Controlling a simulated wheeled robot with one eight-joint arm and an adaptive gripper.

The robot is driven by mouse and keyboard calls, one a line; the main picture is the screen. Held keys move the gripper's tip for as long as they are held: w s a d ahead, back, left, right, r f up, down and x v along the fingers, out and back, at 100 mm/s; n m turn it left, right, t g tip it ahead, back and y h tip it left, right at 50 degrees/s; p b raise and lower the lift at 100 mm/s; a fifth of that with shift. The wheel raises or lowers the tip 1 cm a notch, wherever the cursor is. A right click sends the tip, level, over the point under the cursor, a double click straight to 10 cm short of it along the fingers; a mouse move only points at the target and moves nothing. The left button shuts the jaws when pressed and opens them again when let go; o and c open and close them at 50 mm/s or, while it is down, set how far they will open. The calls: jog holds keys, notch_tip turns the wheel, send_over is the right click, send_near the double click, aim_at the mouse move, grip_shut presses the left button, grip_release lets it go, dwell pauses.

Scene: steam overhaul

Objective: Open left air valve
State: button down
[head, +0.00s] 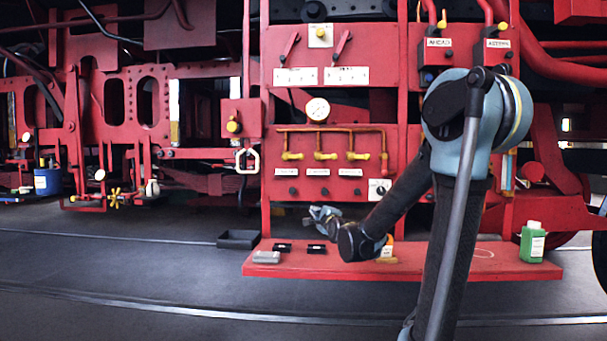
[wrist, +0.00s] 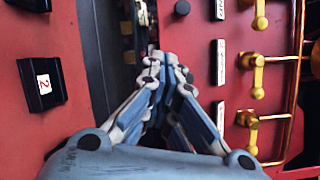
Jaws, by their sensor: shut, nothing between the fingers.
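Three yellow-handled valves sit in a row on copper pipes on the red panel: left (head: 292,155), middle (head: 325,155) and right (head: 357,155). White labels below them are too small to read. My gripper (head: 322,215) is shut and empty, below the valve row and above the red shelf, apart from the left valve. In the wrist view, my gripper's fingers (wrist: 165,62) are together. The wrist view is turned sideways; the valves show along its right side, with the left one (wrist: 259,15) at the top.
The red shelf (head: 450,262) holds black blocks (head: 317,248), a grey block (head: 266,257) and a green bottle (head: 532,242). A black block marked 2 (wrist: 42,83) shows in the wrist view. A round gauge (head: 317,109) is above the valves. Dark knobs (wrist: 180,8) protrude below the labels.

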aim_at(293, 157)
jog(key=w+a+r+m+t+h, duration=0.3)
jog(key=m+t, duration=0.4)
jog(key=m, duration=0.7)
notch_tip(293, 157, up, 2)
jog(key=shift+w+a+r+h, duration=0.25)
jog(key=shift+w+a+h, duration=0.15)
jog(key=shift+w+a, duration=0.45)
jog(key=w+a+r, duration=0.1)
jog(key=w+r, duration=0.8)
jog(key=shift+a+r, duration=0.2)
jog(key=shift+a, duration=0.05)
jog(key=shift+a, duration=0.2)
